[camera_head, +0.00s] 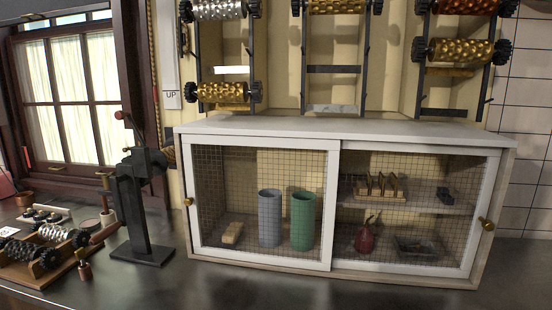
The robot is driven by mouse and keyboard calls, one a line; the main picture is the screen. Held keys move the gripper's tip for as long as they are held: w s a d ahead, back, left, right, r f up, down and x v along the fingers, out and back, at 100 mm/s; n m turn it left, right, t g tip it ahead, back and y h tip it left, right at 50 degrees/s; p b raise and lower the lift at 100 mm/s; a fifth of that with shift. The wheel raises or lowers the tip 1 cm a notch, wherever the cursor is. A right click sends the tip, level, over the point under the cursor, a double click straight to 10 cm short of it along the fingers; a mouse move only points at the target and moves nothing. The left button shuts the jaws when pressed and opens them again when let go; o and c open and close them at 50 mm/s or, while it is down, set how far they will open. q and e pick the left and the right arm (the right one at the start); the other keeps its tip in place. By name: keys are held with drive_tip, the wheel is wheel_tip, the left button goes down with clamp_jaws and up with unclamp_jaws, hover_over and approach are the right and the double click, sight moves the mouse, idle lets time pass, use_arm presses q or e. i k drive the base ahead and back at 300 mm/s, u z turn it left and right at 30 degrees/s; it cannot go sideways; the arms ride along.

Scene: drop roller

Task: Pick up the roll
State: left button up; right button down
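Several patterned rolls with black gear ends are in view, and I cannot tell which one is meant. On the wall racks there is a silver roll (218,9) at upper left and a gold roll (222,92) below it. Another gold roll (336,6) is at top centre, cut by the frame edge. Silver rolls (32,250) lie on a wooden holder on the counter at lower left. Neither of my grippers shows.
A white cabinet (330,127) with mesh sliding doors stands on the dark counter (300,293), below the racks. Inside are a blue cylinder (269,218) and a green cylinder (302,220). A black upright stand (142,215) is left of the cabinet. The counter's front is clear.

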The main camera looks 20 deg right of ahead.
sight(47, 232)
drive_tip(key=u, duration=1.7)
drive_tip(key=i, duration=2.2)
drive_tip(key=z, duration=3)
